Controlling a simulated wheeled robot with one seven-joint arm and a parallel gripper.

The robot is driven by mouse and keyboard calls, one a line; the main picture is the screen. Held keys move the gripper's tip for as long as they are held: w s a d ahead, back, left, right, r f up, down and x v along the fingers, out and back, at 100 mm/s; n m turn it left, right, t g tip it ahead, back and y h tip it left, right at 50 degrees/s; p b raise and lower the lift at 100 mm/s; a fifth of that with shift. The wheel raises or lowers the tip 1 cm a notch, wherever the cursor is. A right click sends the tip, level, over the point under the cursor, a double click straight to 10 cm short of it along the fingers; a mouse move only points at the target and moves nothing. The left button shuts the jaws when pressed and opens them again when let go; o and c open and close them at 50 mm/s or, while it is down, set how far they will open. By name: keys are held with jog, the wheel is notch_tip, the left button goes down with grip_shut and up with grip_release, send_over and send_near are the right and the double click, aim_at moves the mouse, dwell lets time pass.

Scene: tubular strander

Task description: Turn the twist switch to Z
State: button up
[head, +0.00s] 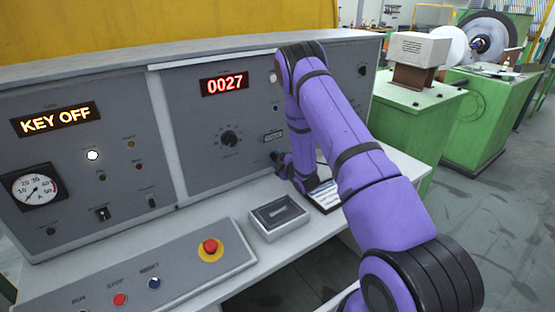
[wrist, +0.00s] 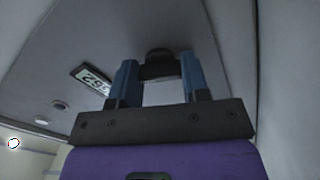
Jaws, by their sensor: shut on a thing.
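My gripper (wrist: 159,78) is at the upright face of the grey control console, seen from below in the wrist view. Its two blue fingers stand on either side of a dark knob, the twist switch (wrist: 158,56), and are shut on it. The switch's pointer and any letter marks, including Z, cannot be made out. In the head view my gripper (head: 280,158) is low on the right panel, under the small counter window (head: 273,136). My purple arm hides part of the panel there, and the switch cannot be told apart from the dark fingers.
The desk ledge below holds a dark-topped box (head: 279,216) and a paper sheet (head: 326,196) close to my arm. A large dial knob (head: 229,138) sits left of my gripper. A red emergency button (head: 210,247) is on the front box. Displays read KEY OFF (head: 56,119) and 0027 (head: 225,85).

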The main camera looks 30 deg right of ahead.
jog(key=shift+m, duration=0.8)
jog(key=shift+f, duration=0.1)
jog(key=o, duration=0.9)
jog(key=shift+r, duration=0.2)
jog(key=shift+r, duration=0.35)
jog(key=s+a+r, duration=0.1)
jog(key=s, duration=0.4)
jog(key=s+a+r, duration=0.1)
jog(key=s+a, duration=0.1)
jog(key=s, duration=0.3)
jog(key=s+a+r, duration=0.1)
jog(key=s+r, duration=0.1)
jog(key=s, duration=0.3)
jog(key=shift+s+a, duration=0.2)
jog(key=shift+s, duration=0.05)
jog(key=shift+w+r, duration=0.1)
